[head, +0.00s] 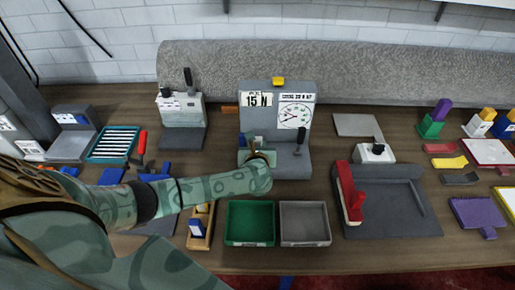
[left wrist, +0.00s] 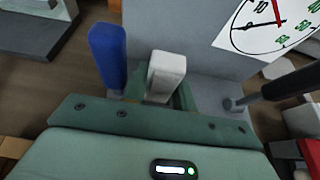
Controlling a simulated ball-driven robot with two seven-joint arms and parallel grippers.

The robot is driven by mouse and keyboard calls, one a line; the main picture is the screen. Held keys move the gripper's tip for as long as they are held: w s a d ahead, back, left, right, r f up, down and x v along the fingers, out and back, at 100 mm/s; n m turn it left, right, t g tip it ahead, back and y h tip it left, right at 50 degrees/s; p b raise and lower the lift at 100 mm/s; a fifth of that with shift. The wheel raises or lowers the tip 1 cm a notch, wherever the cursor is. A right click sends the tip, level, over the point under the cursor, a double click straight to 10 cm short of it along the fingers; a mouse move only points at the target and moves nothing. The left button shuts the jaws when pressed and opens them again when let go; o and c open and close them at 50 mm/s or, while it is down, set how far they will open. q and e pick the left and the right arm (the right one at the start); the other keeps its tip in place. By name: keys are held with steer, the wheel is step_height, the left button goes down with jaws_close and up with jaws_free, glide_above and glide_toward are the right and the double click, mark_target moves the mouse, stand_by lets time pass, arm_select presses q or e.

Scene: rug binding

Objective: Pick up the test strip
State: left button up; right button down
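My left gripper (head: 258,157) is in front of the grey tester (head: 277,102), low and left of its dial. In the left wrist view a blue upright piece (left wrist: 107,55) and a white upright piece (left wrist: 166,76) stand apart beyond the green gripper body (left wrist: 150,150). I cannot tell whether these are fingertips or separate things. I cannot make out a test strip for certain; the hand hides part of the tester's base. My right gripper is not in view.
A dark lever (head: 299,141) stands right of the hand on the tester. A green bin (head: 250,223) and a grey bin (head: 304,223) are in front. A dark board with a red bar (head: 349,193) is to the right. A rolled grey rug (head: 380,72) lies behind.

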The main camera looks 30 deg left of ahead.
arm_select(q)
jaws_close()
step_height(320, 180, up, 9)
steer(key=shift+p, duration=0.9)
steer(key=shift+r, duration=0.5)
steer(key=shift+d, duration=0.1)
